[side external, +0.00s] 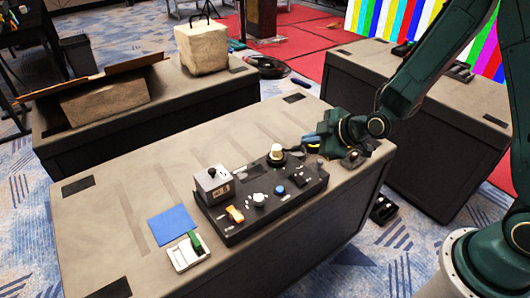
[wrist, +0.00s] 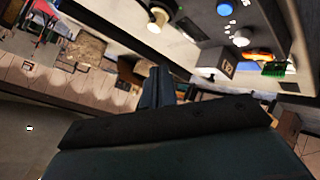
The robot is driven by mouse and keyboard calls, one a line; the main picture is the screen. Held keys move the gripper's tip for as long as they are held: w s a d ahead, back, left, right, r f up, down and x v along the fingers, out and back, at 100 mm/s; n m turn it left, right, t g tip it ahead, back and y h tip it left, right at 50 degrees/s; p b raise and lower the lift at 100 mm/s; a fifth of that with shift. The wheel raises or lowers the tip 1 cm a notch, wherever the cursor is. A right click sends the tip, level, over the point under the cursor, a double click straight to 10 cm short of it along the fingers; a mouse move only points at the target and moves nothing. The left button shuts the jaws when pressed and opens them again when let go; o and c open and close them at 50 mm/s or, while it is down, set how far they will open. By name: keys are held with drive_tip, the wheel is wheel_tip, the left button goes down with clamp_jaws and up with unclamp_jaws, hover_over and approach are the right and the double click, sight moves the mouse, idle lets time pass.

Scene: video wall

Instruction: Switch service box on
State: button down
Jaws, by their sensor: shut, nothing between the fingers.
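A black control panel (side external: 247,228) lies on the near table. A small grey box (side external: 216,188) with a dark knob or switch on top stands at the panel's left end; I take it for the service box. It also shows in the wrist view (wrist: 215,58). Its switch position is too small to tell. My gripper (side external: 308,140) is shut and empty, beyond the panel's right end and well apart from the grey box. In the wrist view my closed fingers (wrist: 157,85) point up, with nothing between them.
The panel carries an orange switch (side external: 235,214), a white knob (side external: 259,200), a blue button (side external: 280,190) and a cream knob (side external: 276,153). A blue square (side external: 171,225) and a white tray (side external: 181,257) with a green piece (side external: 196,241) lie left of it.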

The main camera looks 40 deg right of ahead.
sight(300, 178)
drive_tip(key=shift+w+f+n+t, duration=0.15)
drive_tip(key=shift+w+f+n, duration=0.05)
drive_tip(key=shift+f, duration=0.7)
drive_tip(key=shift+w+f+n+t, duration=0.15)
drive_tip(key=shift+f+n, duration=0.05)
drive_tip(key=shift+f, duration=0.65)
drive_tip(key=shift+w+f, duration=0.2)
drive_tip(key=shift+f, duration=1.25)
drive_tip(key=shift+w+f, duration=0.25)
drive_tip(key=shift+f, duration=1.2)
drive_tip(key=shift+w+f, duration=0.2)
drive_tip(key=shift+f, duration=1.25)
drive_tip(key=shift+w+f, duration=0.15)
drive_tip(key=shift+f, duration=0.65)
drive_tip(key=shift+r, duration=0.2)
drive_tip(key=shift+r, duration=0.6)
drive_tip(key=shift+r, duration=0.15)
drive_tip(key=shift+s+r, duration=0.2)
drive_tip(key=shift+r, duration=0.6)
drive_tip(key=shift+s+r, duration=0.15)
drive_tip(key=shift+r, duration=0.6)
drive_tip(key=shift+s+r, duration=0.2)
drive_tip(key=shift+r, duration=0.6)
